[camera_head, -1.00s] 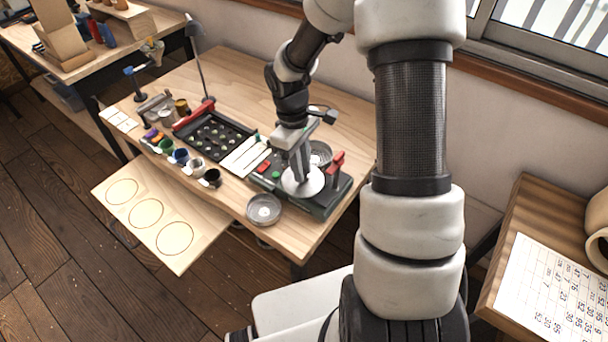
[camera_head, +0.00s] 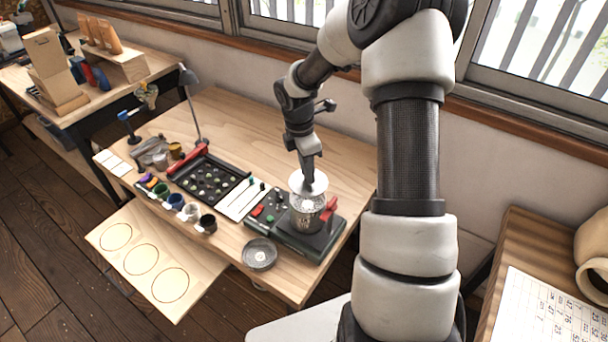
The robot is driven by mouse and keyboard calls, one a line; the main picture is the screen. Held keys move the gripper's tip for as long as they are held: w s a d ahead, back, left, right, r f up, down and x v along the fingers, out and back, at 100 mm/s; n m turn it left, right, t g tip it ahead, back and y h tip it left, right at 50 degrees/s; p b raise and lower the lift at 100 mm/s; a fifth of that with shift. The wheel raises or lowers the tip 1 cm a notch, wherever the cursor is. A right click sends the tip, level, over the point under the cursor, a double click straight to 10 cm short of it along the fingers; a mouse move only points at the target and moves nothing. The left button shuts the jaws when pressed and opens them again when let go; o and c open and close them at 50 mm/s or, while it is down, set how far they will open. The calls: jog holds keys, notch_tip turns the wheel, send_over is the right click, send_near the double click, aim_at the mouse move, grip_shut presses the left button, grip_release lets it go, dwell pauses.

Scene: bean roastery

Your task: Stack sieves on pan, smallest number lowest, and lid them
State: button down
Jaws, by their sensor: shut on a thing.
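My gripper (camera_head: 308,176) points down and is shut on the pale round lid (camera_head: 318,186), held by its top. The lid is above a metallic round stack (camera_head: 306,222) that stands on the dark green machine base (camera_head: 290,238). Whether the lid touches the stack is hard to tell. The number of sieves in the stack and their numbers cannot be read. A separate shallow round grey dish (camera_head: 260,255), a sieve or pan, lies on the table in front of the base.
A red clamp (camera_head: 330,208) rises beside the stack. To the left are white strips (camera_head: 241,200), a dark tray (camera_head: 208,184) and several small cups. A lamp (camera_head: 192,105) stands behind. The rear tabletop (camera_head: 250,125) is clear. A board with circles (camera_head: 155,262) extends in front.

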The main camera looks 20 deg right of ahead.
aim_at(303, 183)
jog(key=shift+f+b, duration=1.7)
jog(key=shift+f, duration=1.1)
jog(key=shift+f, duration=0.6)
jog(key=c, duration=1.9)
grip_release()
jog(key=shift+a+r+p, duration=0.2)
jog(key=shift+r+p, duration=0.8)
jog(key=shift+r, duration=0.45)
jog(key=shift+a+r+p, duration=0.15)
jog(key=shift+r+p, duration=0.8)
jog(key=shift+r, duration=0.5)
jog(key=shift+s+a+r, duration=0.1)
jog(key=shift+a+r, duration=0.1)
jog(key=shift+r, duration=1.1)
jog(key=shift+a+r, duration=0.15)
jog(key=shift+r, duration=1.15)
